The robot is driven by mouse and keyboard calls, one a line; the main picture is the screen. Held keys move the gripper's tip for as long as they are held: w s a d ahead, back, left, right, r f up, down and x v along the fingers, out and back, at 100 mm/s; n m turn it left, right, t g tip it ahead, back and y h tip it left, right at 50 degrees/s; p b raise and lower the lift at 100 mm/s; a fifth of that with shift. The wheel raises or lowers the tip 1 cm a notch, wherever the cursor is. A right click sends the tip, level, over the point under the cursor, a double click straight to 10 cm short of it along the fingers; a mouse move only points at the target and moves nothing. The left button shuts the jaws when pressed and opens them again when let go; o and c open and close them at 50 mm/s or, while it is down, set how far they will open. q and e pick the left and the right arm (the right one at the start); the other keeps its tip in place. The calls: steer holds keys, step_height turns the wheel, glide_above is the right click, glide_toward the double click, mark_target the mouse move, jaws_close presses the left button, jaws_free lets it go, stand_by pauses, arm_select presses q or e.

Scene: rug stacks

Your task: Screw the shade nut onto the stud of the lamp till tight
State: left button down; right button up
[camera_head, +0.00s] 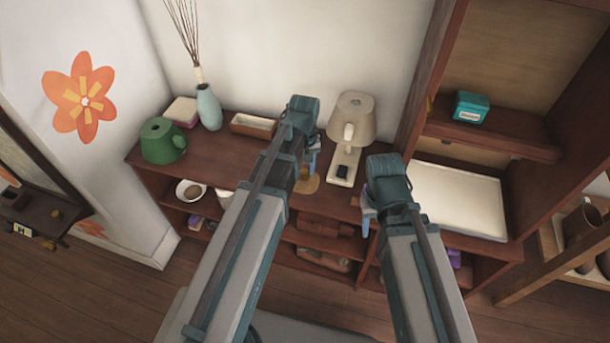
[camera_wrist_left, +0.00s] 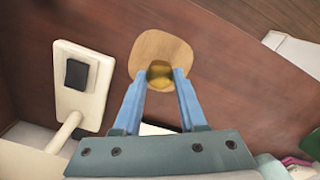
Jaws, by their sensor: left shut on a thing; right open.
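The lamp (camera_head: 352,112) stands on the shelf top, with a cream shade and an oblong cream base; a black switch sits on the base, which also shows in the left wrist view (camera_wrist_left: 70,98). My left gripper (camera_head: 306,168) points down left of the lamp and is shut on the brass-coloured shade nut (camera_wrist_left: 160,72). The nut is over a round wooden coaster (camera_head: 309,184); I cannot tell whether they touch. My right gripper (camera_head: 368,208) is open and empty at the shelf's front edge, right of the lamp base. The stud is not visible.
A green pot (camera_head: 157,145), a blue vase (camera_head: 208,107) with dry sticks and a tray-like box (camera_head: 253,125) stand left on the shelf top (camera_head: 235,165). A tall dark bookcase (camera_head: 415,85) rises right of the lamp. A pale panel (camera_head: 465,200) lies beyond my right gripper.

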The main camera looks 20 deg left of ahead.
mark_target(304, 172)
arm_select(q)
steer(key=shift+r+p, duration=1.35)
steer(key=shift+r, duration=0.35)
arm_select(e)
step_height(304, 172, up, 3)
steer(key=shift+r, duration=0.1)
